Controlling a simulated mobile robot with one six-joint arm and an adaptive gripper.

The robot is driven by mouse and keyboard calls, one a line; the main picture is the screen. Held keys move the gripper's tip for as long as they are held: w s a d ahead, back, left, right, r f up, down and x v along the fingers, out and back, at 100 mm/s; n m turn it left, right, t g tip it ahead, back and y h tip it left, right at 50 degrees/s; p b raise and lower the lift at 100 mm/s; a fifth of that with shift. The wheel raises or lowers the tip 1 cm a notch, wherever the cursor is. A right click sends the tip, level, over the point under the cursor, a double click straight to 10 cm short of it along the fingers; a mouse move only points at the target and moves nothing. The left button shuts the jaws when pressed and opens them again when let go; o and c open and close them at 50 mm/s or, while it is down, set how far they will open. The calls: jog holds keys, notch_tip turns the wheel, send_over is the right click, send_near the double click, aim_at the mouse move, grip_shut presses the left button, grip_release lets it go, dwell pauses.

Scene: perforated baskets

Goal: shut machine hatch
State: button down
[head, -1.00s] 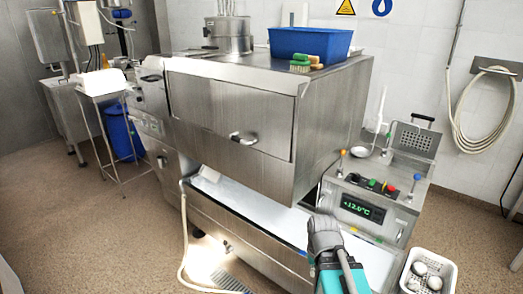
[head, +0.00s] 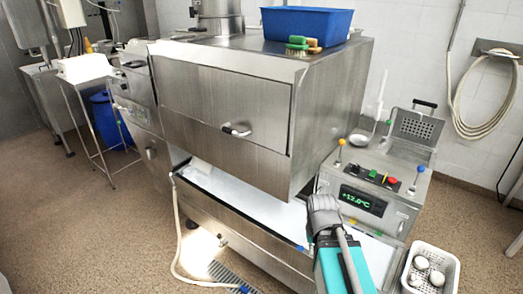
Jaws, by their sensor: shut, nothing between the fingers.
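The machine is a large stainless-steel box whose flat front hatch panel (head: 215,100) has a bar handle (head: 237,130). A wide gap shows between the lower edge of this steel housing and the white-surfaced tray (head: 235,192) of the base below. The hatch panel looks flush with the housing. My gripper (head: 322,203) is at the lower right, at the end of my grey and teal arm. It appears in front of the machine's right front corner, below and right of the handle. It is shut and empty; its fingertips are hard to make out.
A blue basket (head: 306,21) and brushes (head: 300,46) stand on the machine. A control box (head: 362,201) reading +12.0°C is at the right, with a white perforated basket (head: 432,268) of round items below. A hose (head: 177,235) hangs at the left front. Floor is open at left.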

jog(key=m+t+h+b, duration=0.1)
jog(key=m+t+h, duration=0.7)
jog(key=t+h, duration=0.45)
send_near(267, 147)
jog(key=s+a+t+y, duration=0.1)
jog(key=s+a+y, duration=0.15)
jog(key=s, duration=0.35)
jog(key=shift+w+a+r+h, duration=0.15)
jog(key=shift+w+a+h, duration=0.1)
jog(key=shift+h, duration=0.15)
jog(key=x, duration=1.4)
jog(key=shift+a+r+b, duration=0.1)
jog(key=shift+b, duration=0.2)
